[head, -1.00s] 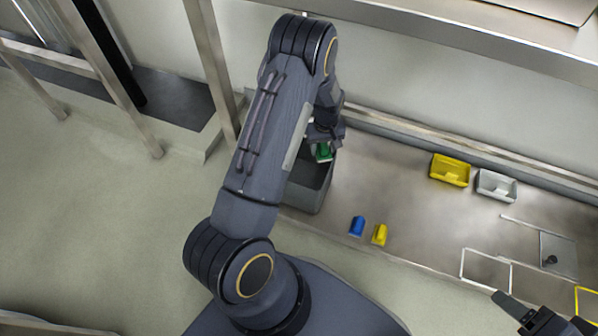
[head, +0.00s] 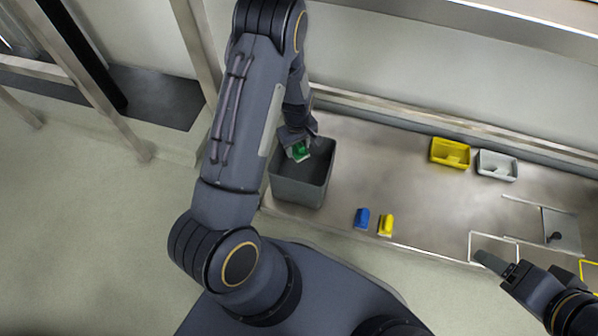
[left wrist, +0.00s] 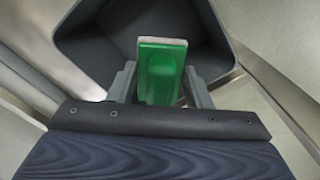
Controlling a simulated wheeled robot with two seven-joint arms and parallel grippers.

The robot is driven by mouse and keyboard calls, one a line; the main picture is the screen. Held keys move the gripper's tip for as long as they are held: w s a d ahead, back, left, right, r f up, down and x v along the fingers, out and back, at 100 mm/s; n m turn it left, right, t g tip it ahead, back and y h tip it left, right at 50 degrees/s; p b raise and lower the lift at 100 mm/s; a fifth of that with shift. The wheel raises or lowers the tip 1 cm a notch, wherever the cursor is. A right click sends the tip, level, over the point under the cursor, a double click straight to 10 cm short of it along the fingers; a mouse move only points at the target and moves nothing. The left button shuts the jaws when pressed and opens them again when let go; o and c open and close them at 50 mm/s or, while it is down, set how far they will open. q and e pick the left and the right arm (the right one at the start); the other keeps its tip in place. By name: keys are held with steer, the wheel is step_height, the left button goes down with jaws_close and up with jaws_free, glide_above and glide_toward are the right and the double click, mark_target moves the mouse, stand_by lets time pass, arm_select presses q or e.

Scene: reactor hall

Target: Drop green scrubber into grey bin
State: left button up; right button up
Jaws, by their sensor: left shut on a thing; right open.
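The green scrubber (head: 300,151) is held in my left gripper (head: 299,148), over the open mouth of the grey bin (head: 298,192). In the left wrist view the scrubber (left wrist: 161,70) sits between the two fingers of my left gripper (left wrist: 160,85), with the dark inside of the bin (left wrist: 105,45) beyond it. I cannot tell how far the scrubber is above the bin floor. My right gripper (head: 495,265) is at the lower right, open and empty, near the table's front edge.
A blue scrubber (head: 362,218) and a yellow scrubber (head: 386,225) lie on the metal table (head: 420,205) right of the bin. A yellow tray (head: 450,153) and a light grey tray (head: 497,165) stand further back. The middle of the table is clear.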

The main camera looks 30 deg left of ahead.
arm_select(q)
step_height(320, 180, down, 4)
steer(key=shift+f+b, duration=0.1)
steer(key=shift+b, duration=1.15)
steer(key=o, duration=1.1)
